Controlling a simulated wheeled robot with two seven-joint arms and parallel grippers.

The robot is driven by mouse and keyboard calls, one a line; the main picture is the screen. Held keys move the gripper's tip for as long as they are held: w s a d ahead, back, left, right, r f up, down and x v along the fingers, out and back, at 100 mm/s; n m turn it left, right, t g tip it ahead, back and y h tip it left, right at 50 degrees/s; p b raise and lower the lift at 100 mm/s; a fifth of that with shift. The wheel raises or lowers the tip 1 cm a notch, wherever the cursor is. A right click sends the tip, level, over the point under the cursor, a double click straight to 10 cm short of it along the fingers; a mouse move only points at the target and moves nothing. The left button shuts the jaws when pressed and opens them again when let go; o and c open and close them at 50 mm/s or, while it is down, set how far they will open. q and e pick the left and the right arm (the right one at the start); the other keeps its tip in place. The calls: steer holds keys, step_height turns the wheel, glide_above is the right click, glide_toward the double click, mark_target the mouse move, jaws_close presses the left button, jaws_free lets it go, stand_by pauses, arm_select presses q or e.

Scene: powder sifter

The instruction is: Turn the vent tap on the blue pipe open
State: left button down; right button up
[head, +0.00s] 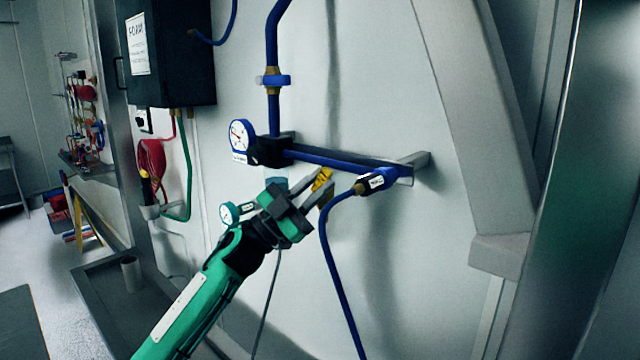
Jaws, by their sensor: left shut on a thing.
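The blue pipe (335,160) runs along the wall from a round blue gauge (242,136) to a fitting at the right. A small yellow part (323,176), which looks like the vent tap's handle, shows just below the pipe. My left gripper (322,185) reaches up from lower left and is shut on this yellow part, one finger on each side. The fingers hide much of it, and I cannot tell how far the tap is turned. My right gripper is not in view.
A blue hose (328,255) hangs from a blue connector (377,181) just right of my left gripper. A teal gauge (230,212) sits beside my wrist. A dark box (175,55) hangs at upper left. The wall lower right is bare.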

arm_select(q)
steer(key=shift+w+a+r+n+t+y+p, duration=0.1)
steer(key=shift+w+a+n+t+y+p, duration=0.2)
steer(key=shift+n+t+y, duration=1.3)
steer(key=shift+w+a+r+n+t+y+p, duration=0.15)
steer(key=shift+a+n+t+y, duration=0.4)
steer(key=shift+n+t, duration=1.95)
steer(key=shift+w+a+r+n+t+y+p, duration=0.2)
steer(key=shift+n+t+y, duration=1.1)
steer(key=shift+n, duration=1.6)
steer(key=shift+w+f+y, duration=0.1)
steer(key=shift+f+y, duration=0.05)
steer(key=shift+y, duration=0.1)
steer(key=c, duration=1.3)
jaws_free()
steer(key=b+v, duration=0.5)
steer(key=v, duration=0.8)
steer(key=shift+a+f, duration=0.15)
steer(key=shift+f, duration=0.15)
